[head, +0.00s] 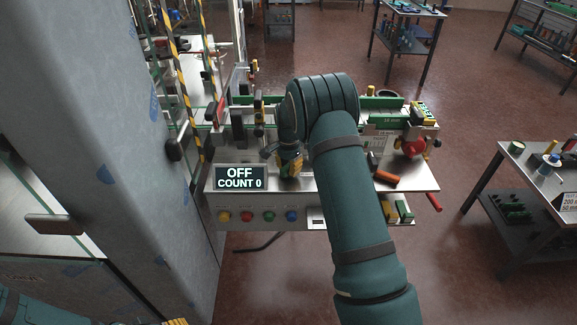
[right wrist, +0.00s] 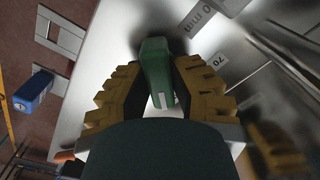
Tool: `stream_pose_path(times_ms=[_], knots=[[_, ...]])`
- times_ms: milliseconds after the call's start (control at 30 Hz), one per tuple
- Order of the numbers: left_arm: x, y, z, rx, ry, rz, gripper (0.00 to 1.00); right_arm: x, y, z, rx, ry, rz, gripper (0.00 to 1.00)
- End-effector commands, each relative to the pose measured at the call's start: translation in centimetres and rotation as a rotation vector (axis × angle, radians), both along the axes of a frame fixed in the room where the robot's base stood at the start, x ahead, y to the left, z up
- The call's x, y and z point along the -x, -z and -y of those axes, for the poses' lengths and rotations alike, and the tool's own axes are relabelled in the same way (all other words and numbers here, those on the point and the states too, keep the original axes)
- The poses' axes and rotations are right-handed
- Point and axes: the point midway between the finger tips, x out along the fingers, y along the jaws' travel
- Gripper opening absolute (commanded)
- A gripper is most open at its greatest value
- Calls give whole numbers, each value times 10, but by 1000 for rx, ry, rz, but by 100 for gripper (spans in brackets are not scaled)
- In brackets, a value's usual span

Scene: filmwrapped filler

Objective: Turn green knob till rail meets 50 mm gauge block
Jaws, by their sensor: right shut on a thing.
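My right gripper (head: 290,165) is low over the left middle of the machine's metal deck, partly hidden by my own arm. In the right wrist view its yellow fingers (right wrist: 155,95) are closed on both sides of the green knob (right wrist: 155,65), which has a small white mark. The knob cannot be made out in the head view. A green rail (head: 382,103) runs along the back of the deck, its middle hidden behind my arm. I cannot tell which piece is the 50 mm gauge block or whether the rail touches it. A bit of yellow (head: 175,322) at the bottom edge may be my left gripper.
A display (head: 240,178) reads OFF, COUNT 0, above several coloured buttons (head: 257,216). A red knob (head: 413,147) and an orange piece (head: 386,178) are at the deck's right. A grey wrapped column (head: 130,150) stands close on the left. A side table (head: 510,150) is at right.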

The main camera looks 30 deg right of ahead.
Motion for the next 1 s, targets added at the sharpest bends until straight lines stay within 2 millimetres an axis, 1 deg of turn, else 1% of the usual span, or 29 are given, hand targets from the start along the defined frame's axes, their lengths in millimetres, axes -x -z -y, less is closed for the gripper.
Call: stream_pose_path(times_ms=[200, 500, 700, 1000], knots=[[0, -7, 0, 1, 0, 0, 53, 2, 2, -1, -1, 196, -7, 0], [0, -14, -1, 3, 0, 1, 53, 2, 2, -1, 0, 408, -7, 0], [0, -16, -1, 3, 0, 1, 53, 3, 3, -1, 0, 490, -7, 0], [1, -17, -1, 3, 0, 1, 53, 3, 3, -1, -1, 535, -7, 0]])
